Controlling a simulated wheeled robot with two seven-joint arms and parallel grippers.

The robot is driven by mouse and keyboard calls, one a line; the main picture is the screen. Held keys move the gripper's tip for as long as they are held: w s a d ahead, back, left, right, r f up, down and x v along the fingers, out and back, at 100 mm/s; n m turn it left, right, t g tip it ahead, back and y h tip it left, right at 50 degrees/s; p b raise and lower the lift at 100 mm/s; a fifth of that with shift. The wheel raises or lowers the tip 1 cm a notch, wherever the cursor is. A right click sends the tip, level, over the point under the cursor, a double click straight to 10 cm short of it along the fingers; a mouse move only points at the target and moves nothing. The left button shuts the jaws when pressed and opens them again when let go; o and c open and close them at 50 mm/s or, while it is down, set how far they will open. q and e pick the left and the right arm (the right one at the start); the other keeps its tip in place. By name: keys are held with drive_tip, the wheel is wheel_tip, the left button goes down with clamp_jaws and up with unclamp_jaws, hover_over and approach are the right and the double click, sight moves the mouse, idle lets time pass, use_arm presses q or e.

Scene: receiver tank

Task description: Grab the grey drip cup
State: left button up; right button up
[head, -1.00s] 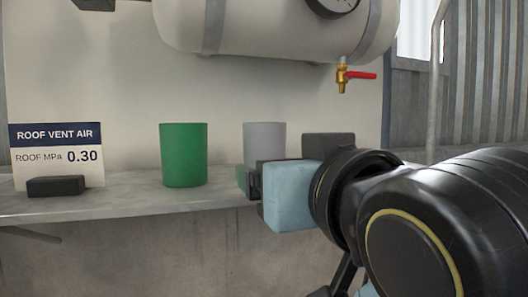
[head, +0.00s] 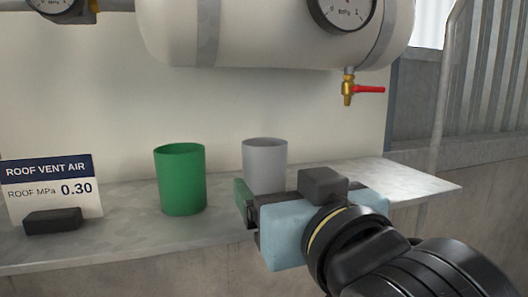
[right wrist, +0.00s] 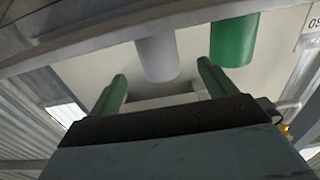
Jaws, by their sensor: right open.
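The grey drip cup (head: 265,165) stands upright on the shelf, right of the green cup (head: 180,180). My right gripper (head: 247,201) is in front of the grey cup and hides its lower part. It is open and empty, with a green finger showing on the left. In the right wrist view the grey cup (right wrist: 158,56) appears beyond the gap between the two green fingers (right wrist: 162,80), which do not appear to be around it. The green cup (right wrist: 233,41) is beside it there. My left gripper is out of view.
The shelf (head: 125,218) is clear between the cups and the "ROOF VENT AIR" sign (head: 60,188) with its black block (head: 52,221). A white tank (head: 270,35) hangs above, with a red-handled tap (head: 350,88) right of the grey cup.

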sight(270, 173)
drive_tip(key=x, duration=0.5)
drive_tip(key=shift+w, duration=0.25)
drive_tip(key=p+x, duration=0.2)
drive_tip(key=x, duration=0.2)
drive_tip(key=shift+w+r, duration=0.1)
drive_tip(key=shift+w, duration=0.3)
drive_tip(key=shift+w+a, duration=0.1)
drive_tip(key=shift+w, duration=0.15)
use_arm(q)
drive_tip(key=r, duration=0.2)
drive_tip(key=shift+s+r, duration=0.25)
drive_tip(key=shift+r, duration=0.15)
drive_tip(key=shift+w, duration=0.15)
use_arm(e)
drive_tip(key=c, duration=1.1)
drive_tip(key=shift+o, duration=0.2)
